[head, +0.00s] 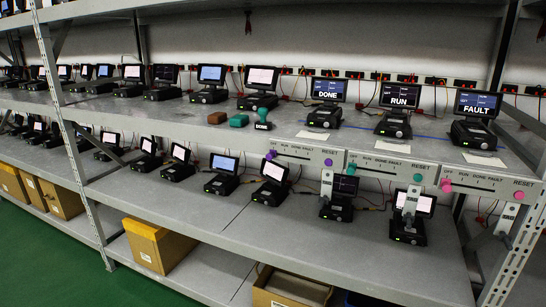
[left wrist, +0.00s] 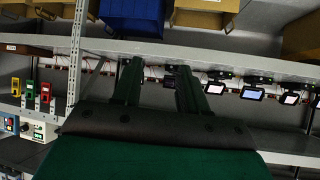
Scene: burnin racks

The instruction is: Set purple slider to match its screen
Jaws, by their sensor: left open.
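The purple slider knob (head: 271,154) sits at the left end of its track, at the OFF mark, on a pale panel (head: 300,152) on the upper shelf's front edge. The panel reads OFF, RUN, DONE, FAULT, RESET. A purple RESET button (head: 328,162) is at its right. Above this panel stands a screen (head: 328,89) reading DONE. My left gripper (left wrist: 156,80) shows only in the left wrist view, with two green fingers apart and nothing seen between them. It is not near the knob in the head view. My right gripper is in no view.
Similar panels have a teal knob (head: 352,168) and a pink knob (head: 446,185), below the RUN screen (head: 400,95) and FAULT screen (head: 477,104). A rack post (head: 515,250) is at right. Cardboard boxes (head: 158,245) sit low.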

